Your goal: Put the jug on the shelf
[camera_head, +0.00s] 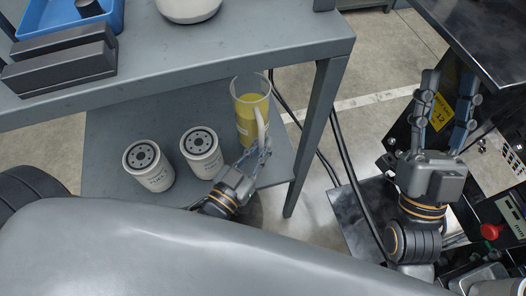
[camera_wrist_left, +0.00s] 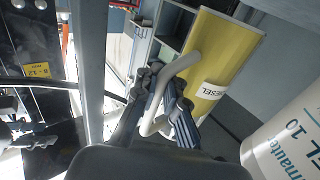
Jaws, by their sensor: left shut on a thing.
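The jug (camera_head: 247,115) is a clear container with yellow contents and a pale handle. My left gripper (camera_head: 257,152) is shut on its handle. In the left wrist view the jug (camera_wrist_left: 215,62) shows a "DIESEL" label, and the fingers (camera_wrist_left: 164,108) are around the handle. The jug looks near upright over the right part of the grey lower shelf (camera_head: 120,115); I cannot tell whether its base touches the shelf. My right gripper (camera_head: 442,108) is open and empty, pointing away at the right.
Two white filters (camera_head: 148,166) (camera_head: 201,153) stand on the lower shelf, left of the jug. The upper shelf (camera_head: 230,55) holds dark blocks (camera_head: 60,66), a blue tray (camera_head: 65,14) and a white container (camera_head: 188,8). A table leg (camera_head: 313,135) stands right of the jug.

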